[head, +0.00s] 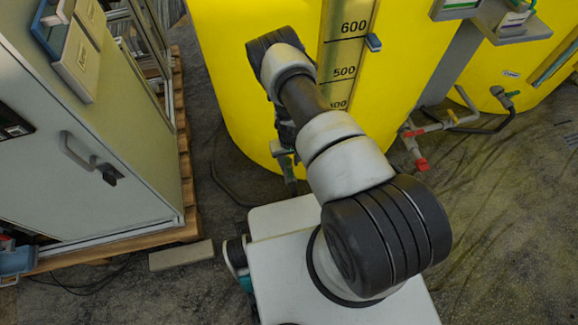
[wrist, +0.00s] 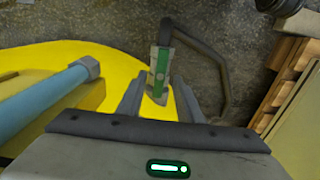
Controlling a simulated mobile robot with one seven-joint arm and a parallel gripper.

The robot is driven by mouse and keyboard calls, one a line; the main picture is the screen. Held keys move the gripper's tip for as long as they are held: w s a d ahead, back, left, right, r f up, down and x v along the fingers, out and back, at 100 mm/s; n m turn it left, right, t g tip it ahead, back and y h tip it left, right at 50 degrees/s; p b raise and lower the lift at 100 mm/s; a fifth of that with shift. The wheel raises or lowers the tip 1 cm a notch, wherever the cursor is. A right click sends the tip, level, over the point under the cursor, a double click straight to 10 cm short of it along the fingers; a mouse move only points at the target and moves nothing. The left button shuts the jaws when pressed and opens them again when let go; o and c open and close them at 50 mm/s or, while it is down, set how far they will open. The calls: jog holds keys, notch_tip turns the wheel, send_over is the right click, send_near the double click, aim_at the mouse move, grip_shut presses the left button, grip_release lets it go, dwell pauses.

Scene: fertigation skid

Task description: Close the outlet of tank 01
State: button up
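A large yellow tank (head: 235,75) with a level scale stands ahead in the head view; no tank number is readable on it. A grey fitting with a green part (head: 278,148) sits low at its front, partly behind my arm. In the wrist view this green-and-grey fitting (wrist: 161,63) appears between the two fingers of my gripper (wrist: 160,80). The fingers are spread, with a visible gap on each side of the fitting. A dark hose (wrist: 212,55) runs from its top. In the head view my gripper is mostly hidden by my arm.
A red-handled valve (head: 421,164) sits on piping right of the tank. Another yellow tank (head: 530,60) stands at the right. A grey cabinet (head: 75,160) on a wooden pallet (head: 185,150) stands at the left. A blue bar (wrist: 40,100) is close at left in the wrist view.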

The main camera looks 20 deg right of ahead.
jog(key=shift+f, duration=1)
grip_shut()
